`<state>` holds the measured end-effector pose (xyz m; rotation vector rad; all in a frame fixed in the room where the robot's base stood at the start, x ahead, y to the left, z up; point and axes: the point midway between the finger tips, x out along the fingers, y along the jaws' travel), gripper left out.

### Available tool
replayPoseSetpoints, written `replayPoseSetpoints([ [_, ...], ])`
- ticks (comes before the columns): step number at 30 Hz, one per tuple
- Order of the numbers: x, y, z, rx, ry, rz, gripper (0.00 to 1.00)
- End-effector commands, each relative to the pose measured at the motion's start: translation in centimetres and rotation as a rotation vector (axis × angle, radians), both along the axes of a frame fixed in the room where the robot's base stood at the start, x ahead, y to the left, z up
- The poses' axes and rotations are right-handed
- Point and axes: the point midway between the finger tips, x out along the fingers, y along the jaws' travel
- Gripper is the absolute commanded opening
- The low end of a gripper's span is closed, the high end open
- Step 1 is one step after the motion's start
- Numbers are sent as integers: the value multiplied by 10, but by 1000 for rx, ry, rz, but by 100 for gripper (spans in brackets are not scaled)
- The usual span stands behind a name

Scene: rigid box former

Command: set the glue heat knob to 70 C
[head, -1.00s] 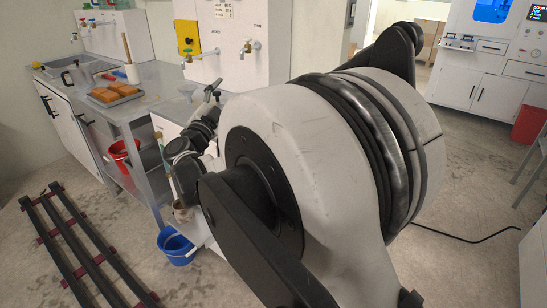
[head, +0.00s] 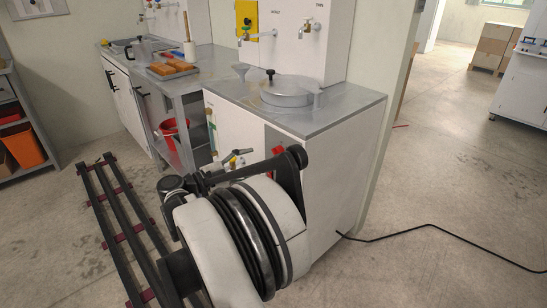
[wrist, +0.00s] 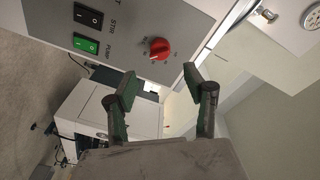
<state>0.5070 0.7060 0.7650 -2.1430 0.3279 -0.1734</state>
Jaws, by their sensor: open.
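A red knob (wrist: 158,48) sits on a grey panel (wrist: 183,20) in the wrist view, with small marks around it too fine to read. I cannot read its setting. My gripper (wrist: 158,77) is open and empty, its two green-and-black fingers apart, with the knob beyond the fingertips and between them in the picture. The fingers do not appear to touch the knob. In the head view my own arm hides most of the gripper.
Beside the knob are a black switch (wrist: 88,17) and a green-lit switch (wrist: 86,44). In the head view, a lidded metal pot (head: 287,91) stands on a white cabinet (head: 335,165). A black cable (head: 440,229) crosses the floor. Open floor lies to the right.

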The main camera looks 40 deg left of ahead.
Motion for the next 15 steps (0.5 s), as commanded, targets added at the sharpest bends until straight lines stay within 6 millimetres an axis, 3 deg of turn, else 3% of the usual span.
replayPoseSetpoints([
  [9, 57, -18, -2, 0, 0, -2, 48],
  [15, 78, -25, -1, 0, -1, -1, 48],
])
